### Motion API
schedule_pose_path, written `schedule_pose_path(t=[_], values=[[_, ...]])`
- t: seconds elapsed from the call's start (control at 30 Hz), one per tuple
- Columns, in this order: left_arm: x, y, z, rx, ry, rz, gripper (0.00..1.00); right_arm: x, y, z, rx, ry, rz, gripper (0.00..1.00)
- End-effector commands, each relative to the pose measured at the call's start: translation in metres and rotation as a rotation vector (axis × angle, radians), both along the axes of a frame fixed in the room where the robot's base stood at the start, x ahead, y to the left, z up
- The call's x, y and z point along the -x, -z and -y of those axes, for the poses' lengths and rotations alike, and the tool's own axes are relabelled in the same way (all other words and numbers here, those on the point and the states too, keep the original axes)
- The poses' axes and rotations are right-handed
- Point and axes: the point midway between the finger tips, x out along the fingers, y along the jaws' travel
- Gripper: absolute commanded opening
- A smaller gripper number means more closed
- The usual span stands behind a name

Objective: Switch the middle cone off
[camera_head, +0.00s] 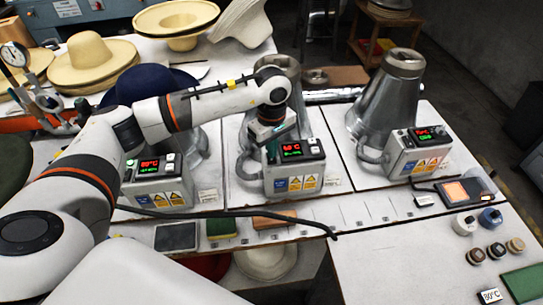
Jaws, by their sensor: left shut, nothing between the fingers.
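The middle cone (275,70) is a metal cone mostly hidden behind my left arm. Its control box (294,169) stands in front of it, with a lit display (292,150) showing red and green digits. My left gripper (270,148) is shut and empty, pointing down at the left part of the box's top, by the display. I cannot tell whether it touches the box. My right gripper is out of view.
Control boxes stand at left (158,180) and right (420,153), both displays lit. The right metal cone (386,100) stands clear. A dark cable (240,213) crosses the front. Straw hats (88,60) and a navy hat (150,82) lie at left. Small bottles (464,224) stand at front right.

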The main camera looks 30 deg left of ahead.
Motion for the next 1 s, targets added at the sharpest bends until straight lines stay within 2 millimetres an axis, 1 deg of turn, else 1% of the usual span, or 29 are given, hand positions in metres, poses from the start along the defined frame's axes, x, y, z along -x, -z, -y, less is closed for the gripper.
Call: schedule_pose_path(t=[1.0], values=[[0.000, 0.013, 0.000, 0.000, 0.000, 0.000, 0.00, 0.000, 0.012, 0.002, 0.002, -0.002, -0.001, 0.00]])
